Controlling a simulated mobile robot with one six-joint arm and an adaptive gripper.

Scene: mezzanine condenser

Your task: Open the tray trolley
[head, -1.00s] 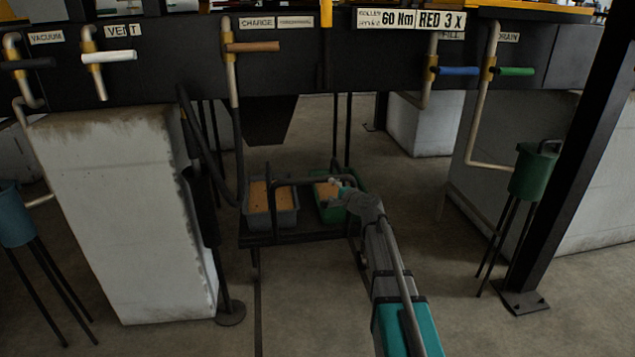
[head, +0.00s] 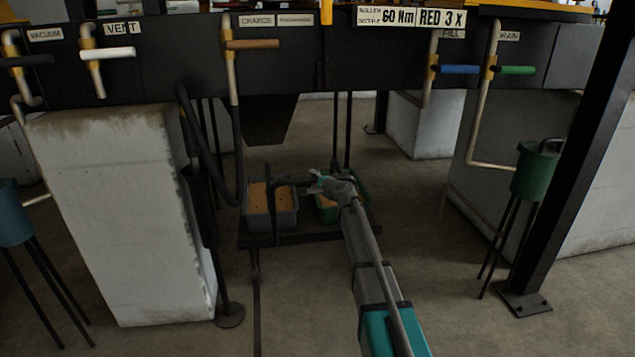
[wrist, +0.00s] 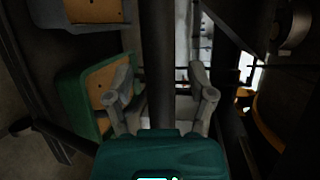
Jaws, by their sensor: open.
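The tray trolley (head: 262,241) is a low dark platform under the bench, in the middle of the head view. It carries a grey tray (head: 286,219) and a green tray (head: 362,205), both with tan contents. A dark handle bar (head: 275,222) rises at its front and bends over to the right. My gripper (head: 314,184) is at the right part of this bar. In the wrist view a dark bar (wrist: 157,45) runs between my two open fingers (wrist: 160,82). I cannot tell whether either finger touches it. My gripper partly hides the green tray.
A large pale block (head: 125,220) stands to the left and a dark post (head: 575,170) to the right. A green can on legs (head: 532,175) stands beside the post. Valve handles hang along the bench front above.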

